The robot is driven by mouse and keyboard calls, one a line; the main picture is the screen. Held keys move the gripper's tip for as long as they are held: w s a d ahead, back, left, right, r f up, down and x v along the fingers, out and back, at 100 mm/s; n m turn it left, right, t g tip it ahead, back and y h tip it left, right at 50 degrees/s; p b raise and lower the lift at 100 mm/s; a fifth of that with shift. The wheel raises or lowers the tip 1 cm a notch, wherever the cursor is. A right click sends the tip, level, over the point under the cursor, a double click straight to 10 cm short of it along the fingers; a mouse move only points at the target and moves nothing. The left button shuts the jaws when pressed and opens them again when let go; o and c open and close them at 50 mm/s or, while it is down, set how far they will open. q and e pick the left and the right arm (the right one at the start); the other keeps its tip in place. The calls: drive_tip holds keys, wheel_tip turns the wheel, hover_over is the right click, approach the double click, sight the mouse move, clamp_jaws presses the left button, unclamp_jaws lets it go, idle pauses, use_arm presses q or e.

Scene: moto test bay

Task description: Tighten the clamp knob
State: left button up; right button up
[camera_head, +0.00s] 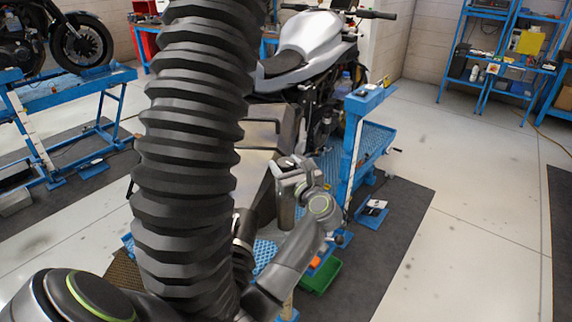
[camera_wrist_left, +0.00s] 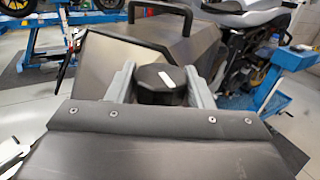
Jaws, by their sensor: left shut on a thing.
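The clamp knob (camera_wrist_left: 160,88), dark and faceted with a white mark on its face, sits between the two grey fingers of my left gripper (camera_wrist_left: 158,76) in the left wrist view. The fingers are shut on it from both sides. In the head view my left gripper (camera_head: 296,168) is beside a grey metal housing (camera_head: 262,120), which shows larger in the left wrist view (camera_wrist_left: 130,58). The knob cannot be made out in the head view. My right gripper is not in view.
A thick black ribbed hose (camera_head: 190,150) hides much of the head view's left middle. A silver motorcycle (camera_head: 312,38) stands behind on a blue lift (camera_head: 368,145). A green bin (camera_head: 321,276) is low beside my arm.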

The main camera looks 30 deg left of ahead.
use_arm(q)
drive_tip(key=m+t+h+p, duration=0.2)
drive_tip(key=t, duration=0.1)
drive_tip(key=shift+r+m, duration=0.2)
drive_tip(key=shift+m, duration=0.1)
drive_tip(key=shift+f+m+t+h, duration=0.1)
drive_tip(key=shift+m+t+h, duration=0.4)
drive_tip(key=shift+t+h, duration=0.25)
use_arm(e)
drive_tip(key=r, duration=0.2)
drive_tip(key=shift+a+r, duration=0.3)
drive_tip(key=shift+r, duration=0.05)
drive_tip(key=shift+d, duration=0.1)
use_arm(q)
drive_tip(key=o, duration=1)
drive_tip(key=shift+c, duration=0.2)
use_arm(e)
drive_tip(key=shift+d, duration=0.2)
use_arm(q)
drive_tip(key=shift+d+f, duration=0.1)
